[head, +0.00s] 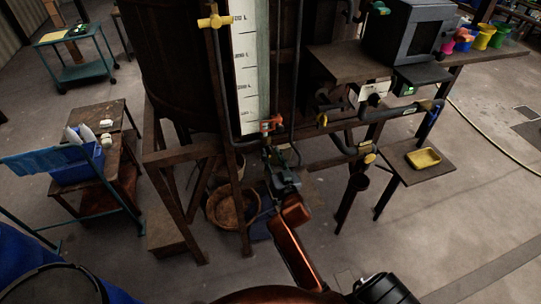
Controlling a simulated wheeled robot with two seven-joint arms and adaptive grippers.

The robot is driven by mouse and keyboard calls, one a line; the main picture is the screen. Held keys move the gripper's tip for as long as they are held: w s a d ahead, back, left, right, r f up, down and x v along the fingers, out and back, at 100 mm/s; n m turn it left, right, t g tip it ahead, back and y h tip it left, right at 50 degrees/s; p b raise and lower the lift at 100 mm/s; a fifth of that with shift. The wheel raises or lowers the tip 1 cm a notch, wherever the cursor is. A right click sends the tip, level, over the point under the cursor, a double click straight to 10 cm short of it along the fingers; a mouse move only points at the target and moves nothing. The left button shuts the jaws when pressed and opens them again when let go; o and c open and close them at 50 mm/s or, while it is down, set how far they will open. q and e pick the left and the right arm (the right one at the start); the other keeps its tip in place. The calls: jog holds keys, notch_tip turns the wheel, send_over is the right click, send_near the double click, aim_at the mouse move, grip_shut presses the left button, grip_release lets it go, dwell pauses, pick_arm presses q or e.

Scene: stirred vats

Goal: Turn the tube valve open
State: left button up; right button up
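A red-orange valve handle (271,124) sits on the pipework at the foot of a white level scale (247,65) on the dark vat (175,60). I take it for the tube valve, but its exact setting is too small to tell. My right gripper (270,153) is just below this handle, at the end of my orange arm, which reaches up from the bottom. Whether its fingers touch the valve cannot be made out. The fingers are small and dark, so their opening is unclear. My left gripper is not in view.
A yellow valve (214,21) is higher on the pipe. Pipes with a yellow-handled fitting (369,158) and a small table with a yellow tray (424,158) are right. Floor is clear at lower right.

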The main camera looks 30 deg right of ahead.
jog(key=shift+c, duration=0.7)
grip_shut()
